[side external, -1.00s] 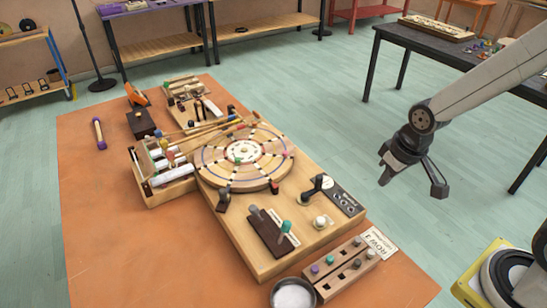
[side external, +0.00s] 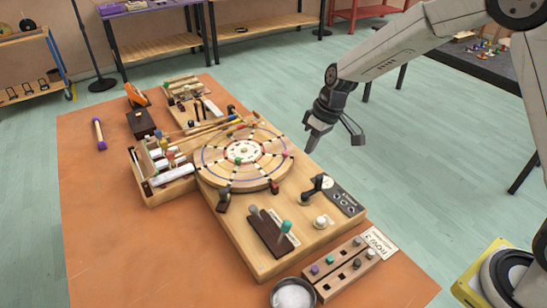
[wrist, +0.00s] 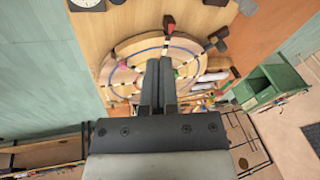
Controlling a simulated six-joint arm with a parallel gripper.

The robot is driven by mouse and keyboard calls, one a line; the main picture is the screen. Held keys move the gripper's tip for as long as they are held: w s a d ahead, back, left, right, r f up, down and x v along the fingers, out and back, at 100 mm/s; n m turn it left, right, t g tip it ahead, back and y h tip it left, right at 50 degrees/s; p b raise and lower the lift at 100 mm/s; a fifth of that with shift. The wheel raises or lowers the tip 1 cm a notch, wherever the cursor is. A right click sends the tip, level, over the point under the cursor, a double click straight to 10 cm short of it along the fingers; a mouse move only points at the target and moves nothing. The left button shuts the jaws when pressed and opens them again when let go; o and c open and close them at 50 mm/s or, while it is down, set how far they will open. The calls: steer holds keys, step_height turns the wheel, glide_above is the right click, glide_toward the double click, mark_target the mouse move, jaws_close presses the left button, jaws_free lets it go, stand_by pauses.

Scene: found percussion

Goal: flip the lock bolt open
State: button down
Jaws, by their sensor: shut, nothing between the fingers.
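A round wooden wheel (side external: 228,172) with coloured pegs and ring markings lies on a wooden board (side external: 262,262). A small dark upright piece with a red top (side external: 274,187) stands at the wheel's rim; it also shows in the wrist view (wrist: 169,24). A larger dark bracket (side external: 223,200) stands at the near rim. I cannot tell which of these is the lock bolt. My gripper (side external: 309,148) is in the air to the right of the wheel, touching nothing. In the wrist view its fingers (wrist: 159,66) are together and empty, and they hide part of the wheel.
Sticks (side external: 205,133) cross the wheel's far left. A peg block (side external: 341,267) and round dish (side external: 293,296) lie nearer.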

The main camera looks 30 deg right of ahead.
mark_target(229, 186)
steer(key=w+a+f+n+y, duration=0.2)
steer(key=w+a, duration=0.2)
steer(key=w, duration=0.2)
steer(key=w+a+f+n+y, duration=0.1)
steer(key=w+a+n+y, duration=0.1)
steer(key=w+a, duration=0.2)
steer(key=shift+w+f+n+g, duration=0.3)
steer(key=shift+w+f+g, duration=0.1)
steer(key=shift+w, duration=0.7)
steer(key=x, duration=1)
steer(key=shift+s+a+r, duration=0.1)
steer(key=shift+s+a, duration=0.15)
steer(key=shift+a, duration=0.2)
steer(key=shift+s+a, duration=0.4)
steer(key=shift+a, duration=0.2)
steer(key=shift+s+a, duration=0.4)
steer(key=shift+a, duration=0.25)
steer(key=shift+s, duration=0.1)
